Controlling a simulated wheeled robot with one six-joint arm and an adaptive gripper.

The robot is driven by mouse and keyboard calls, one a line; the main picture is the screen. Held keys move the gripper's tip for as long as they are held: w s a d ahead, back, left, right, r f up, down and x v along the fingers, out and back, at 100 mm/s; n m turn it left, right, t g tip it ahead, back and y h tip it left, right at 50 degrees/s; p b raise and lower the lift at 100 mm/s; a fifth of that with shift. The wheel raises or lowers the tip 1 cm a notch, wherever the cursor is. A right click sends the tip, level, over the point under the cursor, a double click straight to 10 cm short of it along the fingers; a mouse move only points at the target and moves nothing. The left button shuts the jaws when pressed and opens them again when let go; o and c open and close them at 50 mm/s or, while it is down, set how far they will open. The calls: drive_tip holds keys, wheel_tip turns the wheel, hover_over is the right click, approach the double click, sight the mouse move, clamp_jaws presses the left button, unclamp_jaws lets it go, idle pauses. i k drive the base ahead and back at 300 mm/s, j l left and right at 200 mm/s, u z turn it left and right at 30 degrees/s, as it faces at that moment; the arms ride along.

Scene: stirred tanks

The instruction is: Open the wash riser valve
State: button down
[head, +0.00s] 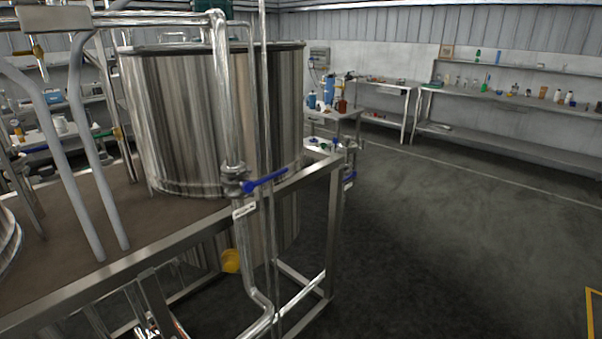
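A valve with a blue lever handle (265,181) sits on a vertical steel pipe (229,110) in front of the large steel tank. The lever sticks out to the right and slightly up, across the line of the pipe. My gripper cannot be made out in the head view.
The steel tank (185,120) stands on a metal-framed platform (150,262). Bent grey handrails (62,160) rise at left. Benches with bottles (510,95) line the back wall. Dark floor (450,240) at right is clear.

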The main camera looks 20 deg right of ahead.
sight(270, 177)
drive_tip(key=i+l, duration=0.8)
drive_tip(key=i+l+z, duration=0.15)
drive_tip(key=i+l, duration=0.65)
drive_tip(key=i, duration=0.2)
